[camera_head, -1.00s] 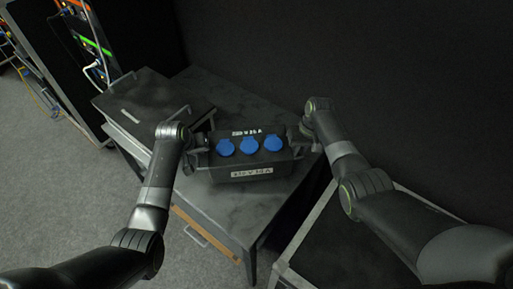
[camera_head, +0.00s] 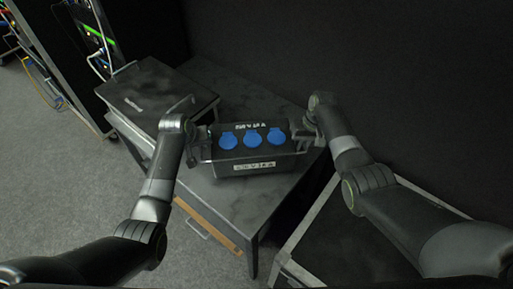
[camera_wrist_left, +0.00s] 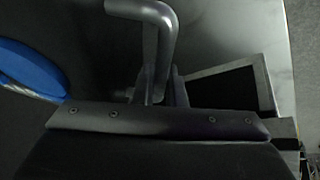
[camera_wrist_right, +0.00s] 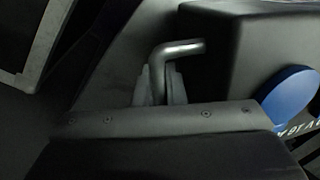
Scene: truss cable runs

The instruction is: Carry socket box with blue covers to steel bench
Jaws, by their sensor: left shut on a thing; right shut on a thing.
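The socket box (camera_head: 250,150) is dark, with a row of three round blue covers and white labels. In the head view it is held between my two grippers over the dark steel bench (camera_head: 226,200). My left gripper (camera_head: 199,146) is shut on the box's left handle, a bent metal bar (camera_wrist_left: 155,45). My right gripper (camera_head: 304,133) is shut on the right handle (camera_wrist_right: 172,52). A blue cover shows at the edge of the left wrist view (camera_wrist_left: 30,72) and of the right wrist view (camera_wrist_right: 290,92). Whether the box's underside touches the bench top is hidden.
A dark case (camera_head: 155,92) with a handle sits at the bench's back left. A rack with coloured cables (camera_head: 92,38) stands at far left. A metal-edged case (camera_head: 345,235) is at front right. Some bench top in front of the box is clear.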

